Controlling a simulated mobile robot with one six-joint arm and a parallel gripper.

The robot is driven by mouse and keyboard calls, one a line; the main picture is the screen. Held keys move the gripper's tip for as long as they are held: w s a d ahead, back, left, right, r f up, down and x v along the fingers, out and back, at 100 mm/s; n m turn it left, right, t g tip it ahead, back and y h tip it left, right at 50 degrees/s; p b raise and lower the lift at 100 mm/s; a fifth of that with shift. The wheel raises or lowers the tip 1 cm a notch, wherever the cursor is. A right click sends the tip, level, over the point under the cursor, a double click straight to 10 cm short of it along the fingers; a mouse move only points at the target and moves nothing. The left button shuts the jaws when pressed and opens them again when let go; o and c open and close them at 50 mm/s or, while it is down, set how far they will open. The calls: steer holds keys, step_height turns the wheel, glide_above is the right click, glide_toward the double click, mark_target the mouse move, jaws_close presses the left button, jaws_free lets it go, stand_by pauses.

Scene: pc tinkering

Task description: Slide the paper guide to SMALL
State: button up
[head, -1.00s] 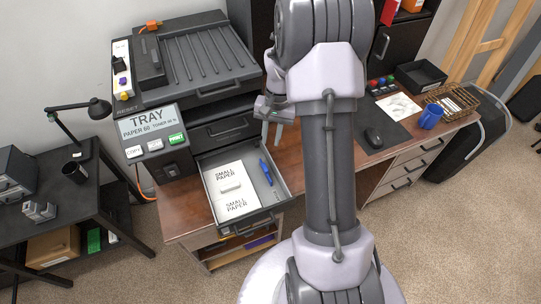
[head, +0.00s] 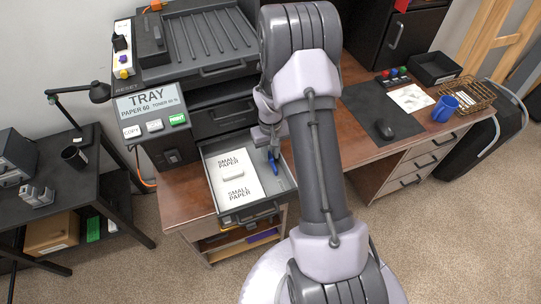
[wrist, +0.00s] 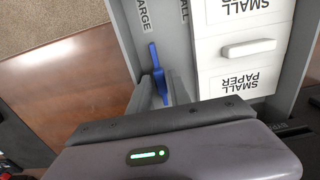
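The blue paper guide (head: 275,168) stands in the open paper tray (head: 226,215), on the right side of the paper. In the wrist view the guide (wrist: 157,65) lines up with the LARGE label (wrist: 145,14), and the SMALL label (wrist: 185,10) is nearer the paper. White small paper (head: 235,180) lies in the tray, with a pale block on it. My gripper (wrist: 162,90) is down at the guide, with one finger on each side of its near end. The fingers look open around it; contact is not clear.
The printer body (head: 195,60) rises behind the tray, with its display panel (head: 150,105) to the left. The brown desktop (head: 185,195) is bare beside the tray. A mouse (head: 385,130) and a blue mug (head: 445,107) stand farther right.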

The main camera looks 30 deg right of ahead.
jaws_close()
stand_by(1.5)
